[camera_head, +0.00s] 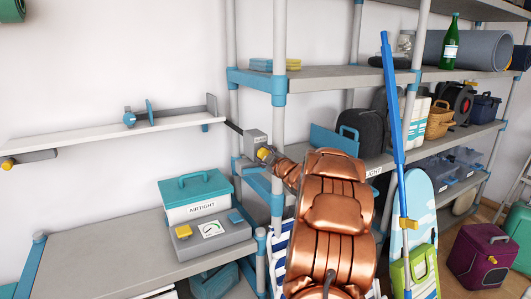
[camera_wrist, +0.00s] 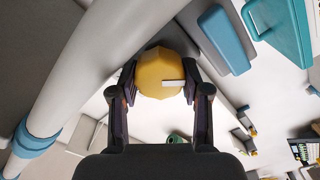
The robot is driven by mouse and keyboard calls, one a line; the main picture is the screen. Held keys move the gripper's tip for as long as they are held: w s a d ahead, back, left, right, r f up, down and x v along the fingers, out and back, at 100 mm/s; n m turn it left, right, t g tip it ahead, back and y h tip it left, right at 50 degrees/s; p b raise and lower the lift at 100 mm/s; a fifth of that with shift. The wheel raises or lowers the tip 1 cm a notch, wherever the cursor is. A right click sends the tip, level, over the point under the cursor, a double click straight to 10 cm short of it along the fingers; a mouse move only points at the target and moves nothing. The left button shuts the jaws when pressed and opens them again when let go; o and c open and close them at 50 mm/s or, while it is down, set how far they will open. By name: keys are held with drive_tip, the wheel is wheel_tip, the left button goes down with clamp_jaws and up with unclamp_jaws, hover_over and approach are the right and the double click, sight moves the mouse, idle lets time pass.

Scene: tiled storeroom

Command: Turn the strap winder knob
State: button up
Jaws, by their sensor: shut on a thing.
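The strap winder is a small grey box (camera_head: 254,137) with a label, mounted by the shelf post. Its yellow knob (camera_head: 263,153) faces out toward my arm. In the wrist view the knob (camera_wrist: 157,66) is a large yellow faceted shape with a white mark low on its right side. My gripper (camera_wrist: 160,80) has one dark finger on each side of the knob, closed against it. In the head view my copper-coloured arm reaches up to the knob, and the fingers are small and mostly hidden there.
A pale shelf post (camera_wrist: 95,70) runs close beside the gripper. A teal-lidded box (camera_head: 197,210) and a grey gauge box (camera_head: 212,240) stand on the lower left shelf. A blue pole (camera_head: 391,110) stands right of my arm. A wall shelf (camera_head: 110,137) is at left.

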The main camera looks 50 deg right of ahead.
drive_tip(key=o, duration=0.9)
drive_tip(key=v, duration=1.2)
drive_tip(key=shift+r, duration=0.1)
